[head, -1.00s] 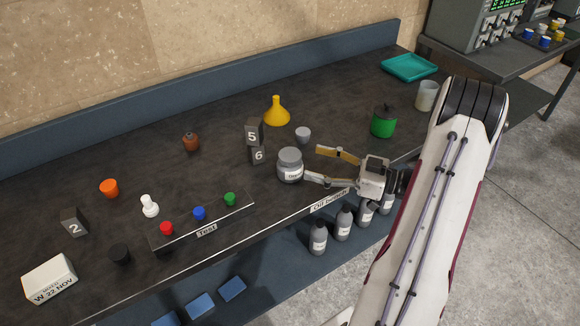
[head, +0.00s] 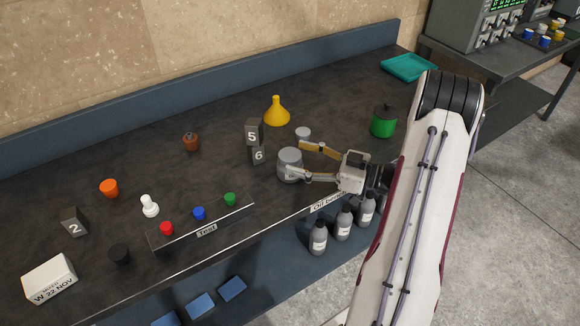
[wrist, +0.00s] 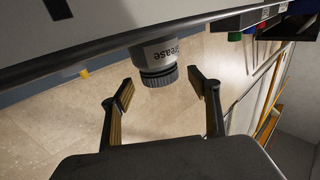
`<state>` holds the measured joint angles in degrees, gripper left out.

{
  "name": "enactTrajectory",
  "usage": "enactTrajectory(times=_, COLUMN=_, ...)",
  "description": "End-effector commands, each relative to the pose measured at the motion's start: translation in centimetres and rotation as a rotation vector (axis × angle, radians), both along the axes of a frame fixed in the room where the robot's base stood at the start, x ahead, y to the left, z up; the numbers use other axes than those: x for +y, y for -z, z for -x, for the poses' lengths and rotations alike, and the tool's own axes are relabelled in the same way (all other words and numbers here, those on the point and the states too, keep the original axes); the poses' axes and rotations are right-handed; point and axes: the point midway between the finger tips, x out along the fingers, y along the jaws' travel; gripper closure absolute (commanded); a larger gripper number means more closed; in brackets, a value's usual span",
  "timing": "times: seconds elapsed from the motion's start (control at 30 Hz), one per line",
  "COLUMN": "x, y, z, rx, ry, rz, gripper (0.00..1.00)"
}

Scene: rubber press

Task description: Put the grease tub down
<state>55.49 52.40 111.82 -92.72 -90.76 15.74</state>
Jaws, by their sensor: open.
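The grease tub (head: 290,160) is a grey tub with a lid, upright on the dark bench near its front edge. In the wrist view the tub (wrist: 157,62) shows its "Grease" label and ribbed lid, just beyond my fingertips. My gripper (head: 300,160) is open and comes at the tub from the right. One finger is near the tub's front side and the other is toward its back right. In the wrist view my gripper (wrist: 160,88) has its two fingers spread apart, with nothing between the pads. In the head view I cannot tell whether a finger touches the tub.
Blocks marked 5 (head: 253,133) and 6 (head: 258,155) stand left of the tub. A small grey cup (head: 303,134) and a yellow funnel (head: 277,112) are behind it. A green pot (head: 383,121) stands right. Bottles (head: 343,224) stand below the bench edge.

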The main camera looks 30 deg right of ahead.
Motion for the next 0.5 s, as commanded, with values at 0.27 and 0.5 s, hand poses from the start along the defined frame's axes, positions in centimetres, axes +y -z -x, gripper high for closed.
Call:
enactTrajectory(times=0.27, x=0.99, y=-0.03, z=-1.25, rx=0.0, ry=0.0, rz=0.0, gripper=0.39)
enactTrajectory(times=0.5, x=0.98, y=-0.02, z=-1.25, rx=0.0, ry=0.0, rz=0.0, gripper=0.39)
